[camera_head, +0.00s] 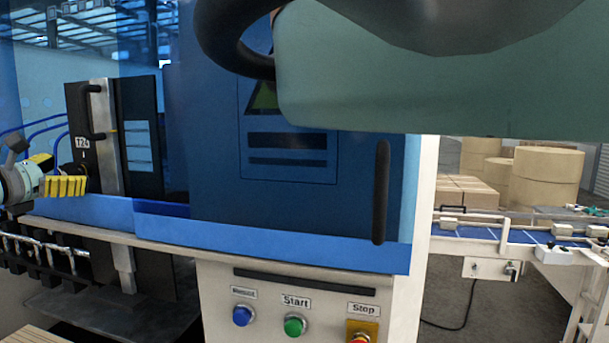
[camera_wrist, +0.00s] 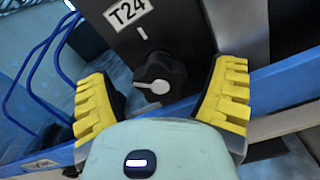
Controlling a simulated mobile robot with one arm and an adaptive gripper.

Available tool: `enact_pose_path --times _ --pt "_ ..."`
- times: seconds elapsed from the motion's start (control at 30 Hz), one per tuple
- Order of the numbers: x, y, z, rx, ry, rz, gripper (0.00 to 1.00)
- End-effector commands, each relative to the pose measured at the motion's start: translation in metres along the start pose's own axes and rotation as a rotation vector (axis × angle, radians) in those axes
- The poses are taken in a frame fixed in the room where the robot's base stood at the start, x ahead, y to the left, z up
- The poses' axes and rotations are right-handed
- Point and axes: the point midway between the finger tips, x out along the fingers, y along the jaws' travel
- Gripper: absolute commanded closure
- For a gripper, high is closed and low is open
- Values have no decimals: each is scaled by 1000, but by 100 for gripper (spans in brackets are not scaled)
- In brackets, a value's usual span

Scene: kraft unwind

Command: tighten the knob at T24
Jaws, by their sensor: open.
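The T24 knob (camera_wrist: 160,78) is a black lobed knob with a white pointer mark, on a dark panel under the T24 label (camera_wrist: 128,12). In the wrist view it lies between and just beyond the two yellow ribbed fingers of my gripper (camera_wrist: 162,98). The fingers are open, and I see clear space on both sides of the knob. In the head view my gripper (camera_head: 66,180) is at the left, in front of the dark T24 unit (camera_head: 142,135), just below the T24 label (camera_head: 83,142). The knob is mostly hidden there.
A blue machine door with a black handle (camera_head: 381,192) fills the middle. Below are a blue button (camera_head: 242,316), a green Start button (camera_head: 294,326) and a Stop button (camera_head: 361,336). Blue hoses (camera_wrist: 42,85) run left of the panel. A conveyor (camera_head: 510,236) stands at right.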

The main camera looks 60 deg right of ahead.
Motion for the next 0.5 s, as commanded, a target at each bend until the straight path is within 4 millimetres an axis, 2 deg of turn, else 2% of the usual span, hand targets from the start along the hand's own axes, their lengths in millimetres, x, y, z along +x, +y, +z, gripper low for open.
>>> enact_pose_path --times 0.5 --pt "-71 2 0 2 -1 13 16"
